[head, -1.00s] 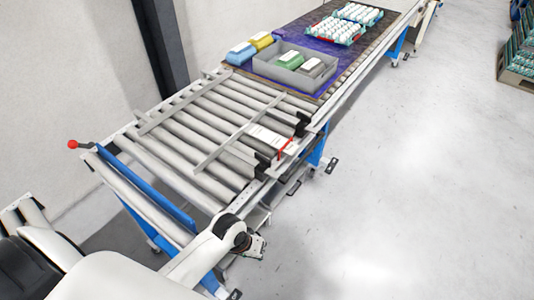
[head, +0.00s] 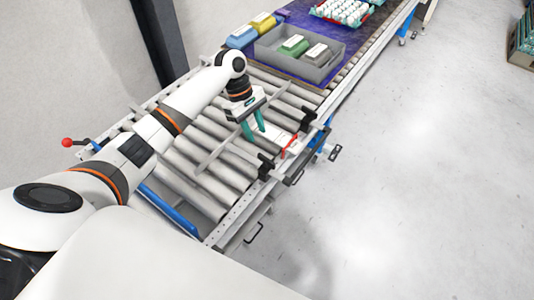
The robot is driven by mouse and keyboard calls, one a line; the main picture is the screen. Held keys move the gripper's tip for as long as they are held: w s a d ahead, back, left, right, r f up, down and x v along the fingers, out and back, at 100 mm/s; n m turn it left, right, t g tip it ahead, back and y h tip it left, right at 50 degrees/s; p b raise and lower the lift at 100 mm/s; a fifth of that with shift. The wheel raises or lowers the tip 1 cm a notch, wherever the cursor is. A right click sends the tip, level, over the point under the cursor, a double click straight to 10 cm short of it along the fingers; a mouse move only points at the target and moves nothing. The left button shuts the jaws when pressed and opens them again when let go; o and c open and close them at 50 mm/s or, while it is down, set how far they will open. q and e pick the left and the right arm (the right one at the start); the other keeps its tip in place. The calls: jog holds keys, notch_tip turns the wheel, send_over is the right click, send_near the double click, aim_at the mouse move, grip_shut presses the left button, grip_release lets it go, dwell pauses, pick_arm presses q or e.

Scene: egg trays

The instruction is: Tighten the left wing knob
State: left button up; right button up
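No part can be clearly told as a wing knob at this size. Two black fittings sit along the conveyor's right side rail: a nearer-left one (head: 266,166) and a farther one (head: 308,115). My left gripper (head: 255,136) hangs over the rollers, teal fingers pointing down. Its fingers are apart with nothing seen between them. It is above and left of the nearer black fitting, not seen touching it. A grey guide bar (head: 212,159) lies across the rollers just below the fingers. My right gripper is not in view.
A red part (head: 292,147) stands at the rail beside a white label. A grey bin (head: 318,70) with green and grey cartons is behind the gripper. Blue and yellow cartons (head: 241,37) and an egg tray (head: 341,12) lie farther back. The floor at right is clear.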

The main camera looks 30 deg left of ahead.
aim_at(266, 159)
pick_arm(q)
jog(key=p+x, duration=0.1)
jog(key=x, duration=0.9)
jog(key=shift+d+f+p, duration=0.1)
jog(key=shift+f+p, duration=0.05)
jog(key=shift+p, duration=0.2)
jog(key=shift+d+f, duration=0.15)
jog(key=shift+f, duration=0.4)
grip_shut()
